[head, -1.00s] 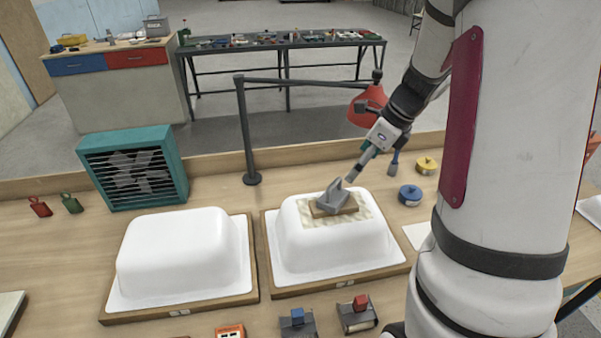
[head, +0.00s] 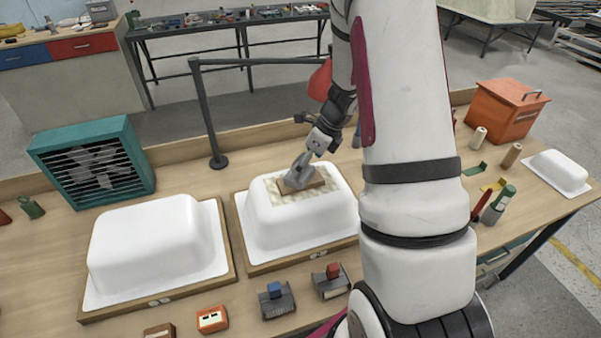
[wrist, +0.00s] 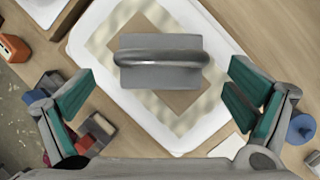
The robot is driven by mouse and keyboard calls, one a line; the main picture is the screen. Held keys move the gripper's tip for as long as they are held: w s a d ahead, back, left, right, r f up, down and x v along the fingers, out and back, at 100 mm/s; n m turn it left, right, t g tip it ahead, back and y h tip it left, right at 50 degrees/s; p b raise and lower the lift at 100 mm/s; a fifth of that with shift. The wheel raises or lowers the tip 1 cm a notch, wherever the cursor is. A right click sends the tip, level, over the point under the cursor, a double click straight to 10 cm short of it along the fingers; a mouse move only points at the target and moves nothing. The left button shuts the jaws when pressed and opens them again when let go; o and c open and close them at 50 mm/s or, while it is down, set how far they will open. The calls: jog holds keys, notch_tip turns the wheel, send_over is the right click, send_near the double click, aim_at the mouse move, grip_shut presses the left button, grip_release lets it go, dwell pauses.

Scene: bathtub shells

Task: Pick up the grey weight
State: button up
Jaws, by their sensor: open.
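The grey weight (head: 298,176) is a block with a bar handle. It rests on a brown board (head: 285,190) over a pale patch on top of the right white tub shell (head: 290,225). In the wrist view the weight (wrist: 160,75) lies with its handle running left to right. My gripper (wrist: 160,68) is open, with one teal-padded finger to each side of the weight and apart from it. In the head view my gripper (head: 318,142) is just above and behind the weight, its fingertips hard to make out.
A second white shell (head: 155,245) stands at left. A dark post (head: 208,120) with a crossbar and a red lamp shade (head: 320,80) stand behind. A teal fan box (head: 92,165) is at back left. Small clamps and an orange box (head: 211,319) line the front.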

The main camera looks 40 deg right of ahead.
jog(key=shift+x, duration=1.55)
jog(key=shift+w+r, duration=0.1)
jog(key=c, duration=2)
